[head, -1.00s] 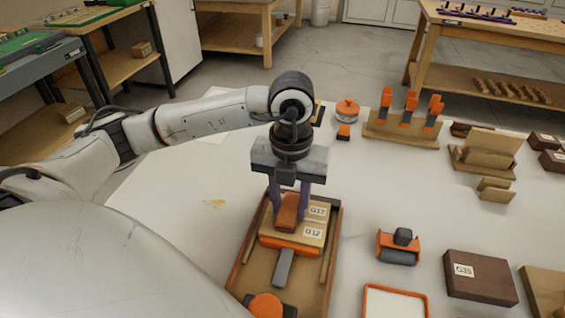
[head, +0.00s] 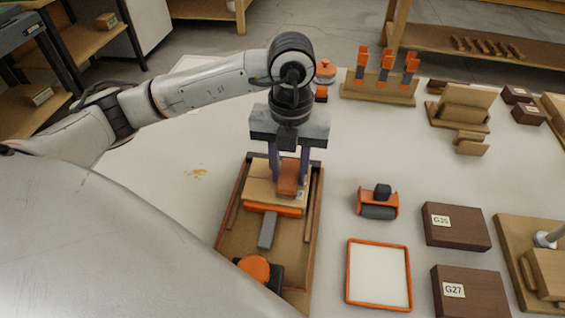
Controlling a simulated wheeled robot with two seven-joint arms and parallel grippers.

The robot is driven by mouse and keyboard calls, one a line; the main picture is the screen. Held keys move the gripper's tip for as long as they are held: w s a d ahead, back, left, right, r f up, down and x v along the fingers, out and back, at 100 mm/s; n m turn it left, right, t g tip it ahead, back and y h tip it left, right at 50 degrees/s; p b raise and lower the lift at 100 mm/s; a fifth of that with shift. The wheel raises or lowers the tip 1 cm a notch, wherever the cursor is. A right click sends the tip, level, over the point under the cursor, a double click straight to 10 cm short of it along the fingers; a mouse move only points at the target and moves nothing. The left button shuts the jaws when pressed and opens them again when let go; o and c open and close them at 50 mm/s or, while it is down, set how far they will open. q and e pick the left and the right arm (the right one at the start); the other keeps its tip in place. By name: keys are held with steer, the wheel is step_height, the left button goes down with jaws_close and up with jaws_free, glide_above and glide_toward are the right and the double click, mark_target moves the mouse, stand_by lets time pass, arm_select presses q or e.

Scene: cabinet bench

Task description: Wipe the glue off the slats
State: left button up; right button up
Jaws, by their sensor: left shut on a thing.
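My left gripper (head: 287,172) points down, its purple fingers shut on a reddish-brown block (head: 289,182). The block is over pale wooden slats (head: 259,193) in a wooden tray (head: 232,248). I cannot tell whether it touches them. A white label shows partly at the block's right; the gripper hides part of the slats. No glue is clearly visible on the slats. A yellowish smear (head: 195,173) lies on the white table, left of the tray. My right gripper is not in view.
The table left of the tray is mostly clear.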

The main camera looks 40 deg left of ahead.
arm_select(q)
steer(key=shift+w+d, duration=0.2)
steer(key=shift+d, duration=0.25)
steer(key=shift+d, duration=0.1)
steer(key=shift+w+d, duration=0.45)
steer(key=shift+d, duration=0.3)
steer(key=shift+a, duration=0.15)
steer(key=shift+s+a, duration=0.35)
steer(key=shift+a, duration=0.3)
steer(key=shift+s+a, duration=0.35)
steer(key=shift+a, duration=0.3)
steer(key=shift+s+a+b, duration=0.25)
steer(key=shift+a+b, duration=0.05)
steer(key=shift+a, duration=0.2)
steer(key=shift+a, duration=0.15)
